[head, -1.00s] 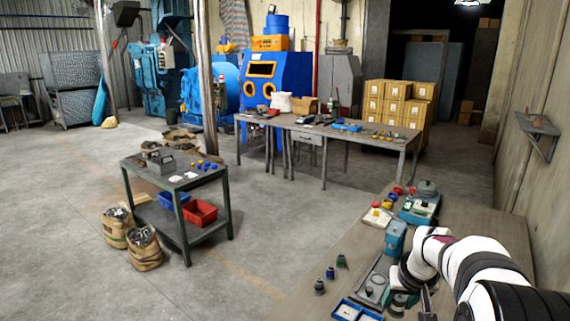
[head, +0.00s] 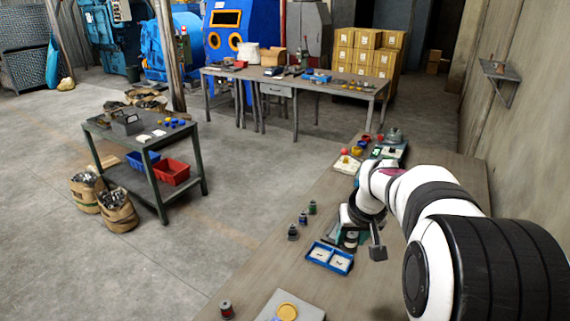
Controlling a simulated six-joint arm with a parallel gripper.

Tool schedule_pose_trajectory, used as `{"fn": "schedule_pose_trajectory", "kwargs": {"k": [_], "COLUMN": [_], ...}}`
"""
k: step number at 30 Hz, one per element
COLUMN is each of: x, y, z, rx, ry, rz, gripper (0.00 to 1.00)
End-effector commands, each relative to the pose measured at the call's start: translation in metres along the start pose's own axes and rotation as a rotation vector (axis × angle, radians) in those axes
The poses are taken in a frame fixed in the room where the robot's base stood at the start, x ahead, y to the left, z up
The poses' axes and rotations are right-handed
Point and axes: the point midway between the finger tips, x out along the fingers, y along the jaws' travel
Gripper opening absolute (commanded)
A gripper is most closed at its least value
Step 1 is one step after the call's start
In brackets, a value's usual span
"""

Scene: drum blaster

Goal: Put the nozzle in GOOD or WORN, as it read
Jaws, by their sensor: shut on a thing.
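My gripper (head: 352,232) is low over the wooden bench, partly hidden by my own wrist. It is shut on what looks like the nozzle (head: 351,241), a small dark piece with a paler band; its details are too small to read. A blue tray (head: 312,257) with two white-floored compartments lies just left of and nearer than the gripper. Each compartment has a small dark mark that I cannot read, so I cannot tell GOOD from WORN. The held piece is close to the tray's far right side, not inside a compartment.
A dark red-banded pot (head: 226,309) and a grey plate with a yellow disc (head: 287,312) are at the near edge. Bench right of the tray is mostly covered by my arm.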

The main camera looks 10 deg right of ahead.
Motion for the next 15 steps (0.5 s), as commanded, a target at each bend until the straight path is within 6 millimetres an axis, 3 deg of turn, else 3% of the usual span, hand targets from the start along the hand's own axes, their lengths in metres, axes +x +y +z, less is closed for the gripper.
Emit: {"fn": "schedule_pose_trajectory", "kwargs": {"k": [3, 7, 9, 12, 15], "x": [0.043, 0.079, 0.091, 0.103, 0.114], "y": [0.073, 0.142, 0.167, 0.190, 0.192], "z": [-0.006, 0.001, 0.007, 0.014, 0.014], "rx": [0.094, 0.174, 0.201, 0.226, 0.234], "ry": [-0.004, 0.001, 0.002, 0.004, 0.003], "rz": [0.038, 0.074, 0.088, 0.100, 0.103], "gripper": [0.00, 0.00, 0.00, 0.00, 0.00]}}
